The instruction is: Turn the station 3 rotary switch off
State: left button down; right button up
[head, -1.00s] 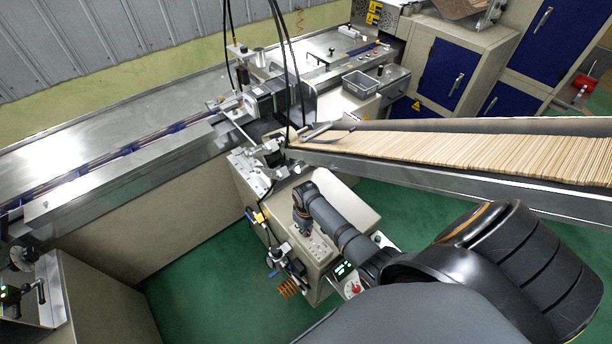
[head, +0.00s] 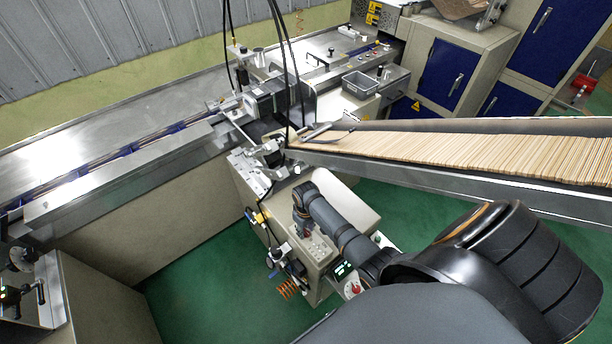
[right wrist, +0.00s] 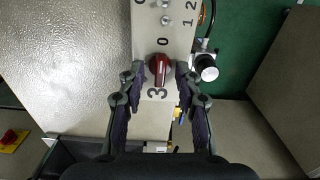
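The red rotary switch (right wrist: 159,68) sits on a pale panel in the right wrist view, with a "0" above it and a large "3" below it. Its grip ridge runs roughly up and down the picture. My right gripper (right wrist: 160,74) is open, with one fingertip on each side of the switch and a small gap visible on both sides. In the head view my right gripper (head: 303,230) points down at the control box's panel (head: 322,252) and hides the switch there. My left gripper is not in view.
Toggle switches (right wrist: 166,19) stand above the rotary switch on the panel, and a black-and-silver knob (right wrist: 206,68) is just right. A red knob on a yellow plate (right wrist: 10,140) is lower left. The stick conveyor (head: 480,150) runs above the control box. Green floor (head: 190,300) is clear.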

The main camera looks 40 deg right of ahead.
aim_at(306, 231)
notch_tip(306, 231, up, 12)
dwell(0.4)
dwell(0.3)
